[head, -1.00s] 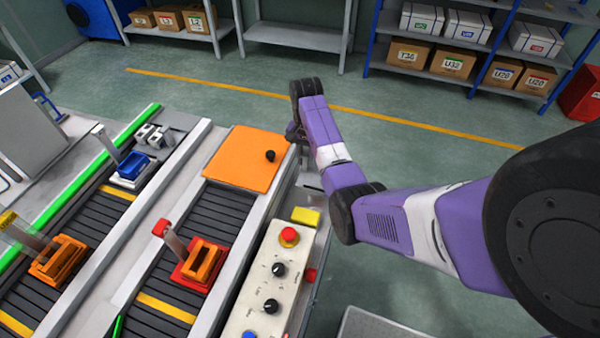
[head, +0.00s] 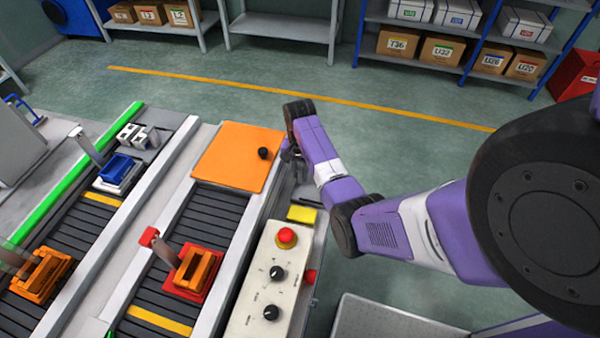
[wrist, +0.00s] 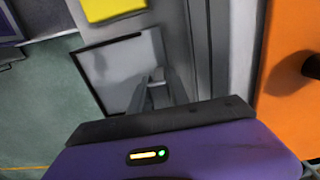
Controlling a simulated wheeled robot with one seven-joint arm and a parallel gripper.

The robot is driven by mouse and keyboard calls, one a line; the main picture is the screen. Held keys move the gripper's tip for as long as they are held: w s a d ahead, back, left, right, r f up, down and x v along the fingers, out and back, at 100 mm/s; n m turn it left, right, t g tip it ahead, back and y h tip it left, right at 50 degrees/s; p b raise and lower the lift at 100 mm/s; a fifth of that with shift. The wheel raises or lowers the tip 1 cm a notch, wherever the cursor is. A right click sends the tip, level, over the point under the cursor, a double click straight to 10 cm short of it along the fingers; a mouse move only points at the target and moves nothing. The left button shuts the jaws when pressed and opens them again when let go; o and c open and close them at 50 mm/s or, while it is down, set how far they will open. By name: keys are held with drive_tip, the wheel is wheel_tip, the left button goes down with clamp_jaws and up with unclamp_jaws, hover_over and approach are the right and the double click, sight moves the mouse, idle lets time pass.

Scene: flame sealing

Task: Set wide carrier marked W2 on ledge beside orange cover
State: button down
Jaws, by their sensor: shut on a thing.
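My gripper (head: 290,160) is beside the right edge of the orange cover (head: 232,158), which has a black knob. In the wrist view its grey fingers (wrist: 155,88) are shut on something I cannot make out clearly. Beneath or at them is a pale grey square with a dark rim (wrist: 108,66); whether it is part of the ledge or a held part, I cannot tell. The ledge (head: 312,190) runs right of the cover, partly hidden by my arm. No W2 mark is legible. A red carrier with an orange box (head: 196,270) stands on the nearer belt.
A blue-and-white carrier (head: 119,170) and an orange one (head: 40,275) stand on the left belt. A yellow block (head: 302,214) and a control panel with a red button (head: 287,236) lie nearer than the ledge. Shelves with boxes (head: 465,45) stand behind open floor.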

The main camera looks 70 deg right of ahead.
drive_tip(key=c, duration=1.3)
unclamp_jaws()
drive_tip(key=shift+o, duration=0.2)
wheel_tip(320, 180, up, 12)
drive_tip(key=shift+r+b, duration=0.1)
drive_tip(key=shift+b, duration=0.25)
drive_tip(key=shift+w, duration=0.1)
